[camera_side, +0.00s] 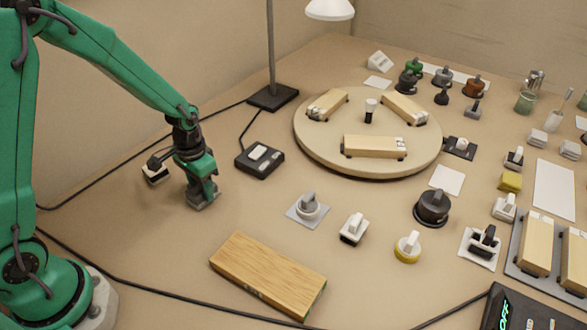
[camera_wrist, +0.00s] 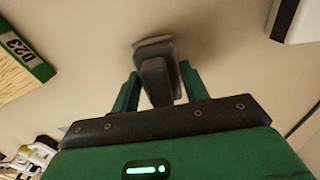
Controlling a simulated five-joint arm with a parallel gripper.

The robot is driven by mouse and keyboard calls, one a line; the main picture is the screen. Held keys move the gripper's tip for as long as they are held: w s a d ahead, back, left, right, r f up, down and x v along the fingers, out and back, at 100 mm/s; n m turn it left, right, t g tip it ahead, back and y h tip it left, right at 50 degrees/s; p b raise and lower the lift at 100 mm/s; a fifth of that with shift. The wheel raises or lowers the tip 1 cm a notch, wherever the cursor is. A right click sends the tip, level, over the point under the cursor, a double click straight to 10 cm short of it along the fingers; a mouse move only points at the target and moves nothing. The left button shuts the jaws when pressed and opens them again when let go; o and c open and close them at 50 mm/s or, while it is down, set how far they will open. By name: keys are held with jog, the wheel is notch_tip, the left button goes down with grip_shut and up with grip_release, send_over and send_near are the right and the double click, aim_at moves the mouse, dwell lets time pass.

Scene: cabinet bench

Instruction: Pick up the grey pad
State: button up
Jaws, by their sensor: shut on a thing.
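My gripper (camera_side: 203,180) is on the left side of the bench, pointing down. It is shut on the grey pad (camera_side: 203,201), which shows just below the fingertips. In the wrist view the grey pad (camera_wrist: 153,44) has a dark grey upright grip standing between the two green fingers of my gripper (camera_wrist: 158,88). The pad is low over the bench top; I cannot tell whether it touches it. The fingers hide part of the grip.
A wooden board (camera_side: 268,275) lies in front, to the right. A white-and-black block (camera_side: 155,170) stands close left of my gripper. A black box (camera_side: 260,160) and a round turntable (camera_side: 320,160) are to the right. Cables cross the bench. Bench between gripper and board is clear.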

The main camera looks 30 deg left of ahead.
jog(key=shift+r, duration=0.1)
jog(key=shift+r, duration=0.75)
notch_tip(320, 180, up, 2)
jog(key=shift+r, duration=0.15)
jog(key=s+d+r, duration=0.5)
jog(key=d+r, duration=0.2)
jog(key=d, duration=0.3)
jog(key=shift+s+d, duration=0.15)
jog(key=shift+s, duration=0.15)
